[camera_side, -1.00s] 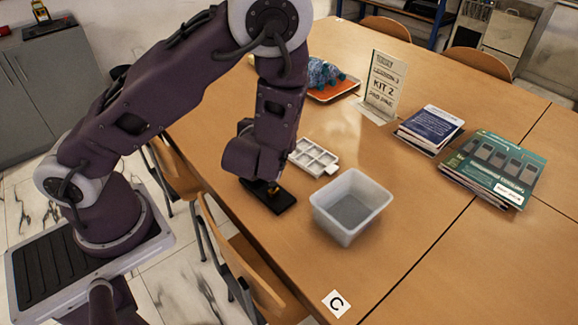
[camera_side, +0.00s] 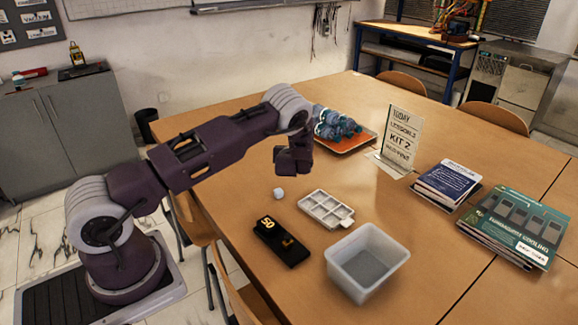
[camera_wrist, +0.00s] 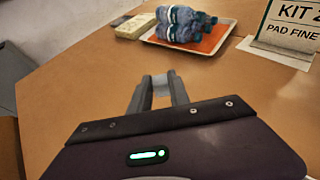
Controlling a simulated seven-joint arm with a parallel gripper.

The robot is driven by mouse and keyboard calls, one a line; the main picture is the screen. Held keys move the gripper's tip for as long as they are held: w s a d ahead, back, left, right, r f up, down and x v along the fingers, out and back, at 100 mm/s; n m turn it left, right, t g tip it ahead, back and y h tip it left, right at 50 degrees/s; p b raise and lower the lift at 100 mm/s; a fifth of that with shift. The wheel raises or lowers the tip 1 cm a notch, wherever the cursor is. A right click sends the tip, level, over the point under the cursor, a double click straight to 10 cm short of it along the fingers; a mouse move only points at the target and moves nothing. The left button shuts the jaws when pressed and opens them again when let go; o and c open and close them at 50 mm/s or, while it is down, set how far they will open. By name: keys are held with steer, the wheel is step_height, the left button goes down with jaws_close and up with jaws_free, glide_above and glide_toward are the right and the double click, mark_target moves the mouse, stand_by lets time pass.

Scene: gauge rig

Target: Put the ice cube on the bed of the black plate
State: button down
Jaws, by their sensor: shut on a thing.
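The ice cube (camera_side: 278,193) is a small white block. In the wrist view a pale, see-through cube (camera_wrist: 160,84) sits between my two grey fingertips. My gripper (camera_wrist: 159,88) is shut on it; in the side view the hand is just above the cube, and the fingers are hard to make out. The black plate (camera_side: 293,255) lies flat on the table, nearer the side camera than the cube. It has a raised end marked with yellow figures and a yellow corner mark on its lower flat part.
A white compartment tray (camera_side: 347,219) and a translucent bin (camera_side: 367,262) stand right of the plate. An orange tray (camera_side: 346,147) with blue bottles (camera_side: 335,124) lies behind my gripper. A KIT 2 sign (camera_side: 399,140) and booklets (camera_side: 447,182) stand farther right.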

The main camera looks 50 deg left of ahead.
mark_target(296, 181)
steer(key=f, duration=1)
steer(key=shift+a, duration=0.2)
steer(key=shift+f, duration=0.1)
steer(key=c, duration=1.2)
jaws_free()
steer(key=shift+c, duration=0.2)
